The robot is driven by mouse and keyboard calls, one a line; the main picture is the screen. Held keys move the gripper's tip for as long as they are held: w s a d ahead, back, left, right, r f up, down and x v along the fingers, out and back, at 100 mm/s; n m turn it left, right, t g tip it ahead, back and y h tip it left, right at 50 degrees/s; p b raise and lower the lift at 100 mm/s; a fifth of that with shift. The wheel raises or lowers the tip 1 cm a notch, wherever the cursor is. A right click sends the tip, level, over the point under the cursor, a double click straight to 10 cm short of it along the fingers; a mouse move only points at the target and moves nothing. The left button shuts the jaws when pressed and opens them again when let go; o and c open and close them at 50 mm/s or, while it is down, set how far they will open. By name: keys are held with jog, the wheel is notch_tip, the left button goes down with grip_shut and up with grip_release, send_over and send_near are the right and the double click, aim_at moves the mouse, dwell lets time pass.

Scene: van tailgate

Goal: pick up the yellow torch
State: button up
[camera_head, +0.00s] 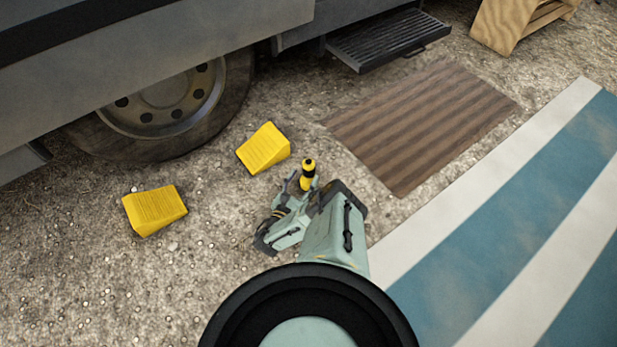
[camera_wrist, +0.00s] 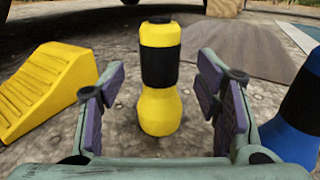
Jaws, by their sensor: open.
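The yellow torch (camera_head: 308,174) has a black band and a black cap and stands upright on the gravel. In the wrist view the torch (camera_wrist: 160,85) stands in the middle, between and a little beyond my two fingers. My gripper (camera_wrist: 160,100) is open, with one finger on each side of the torch and a visible gap to both. In the head view my gripper (camera_head: 296,184) is low beside the torch, partly hidden by my own wrist.
Two yellow wheel chocks (camera_head: 264,148) (camera_head: 155,210) lie left of the torch, near the van wheel (camera_head: 165,100). A brown striped mat (camera_head: 425,122) and a blue-and-white striped mat (camera_head: 500,220) lie to the right. A blue and black object (camera_wrist: 295,115) stands close right of my gripper.

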aim_at(306, 173)
jog(key=b+x, duration=0.1)
jog(key=x, duration=0.3)
jog(key=shift+w+d+r+b, duration=0.15)
jog(key=shift+w+d+b, duration=0.05)
jog(key=shift+w+b, duration=0.2)
jog(key=shift+c, duration=0.5)
grip_shut()
jog(key=shift+r, duration=0.1)
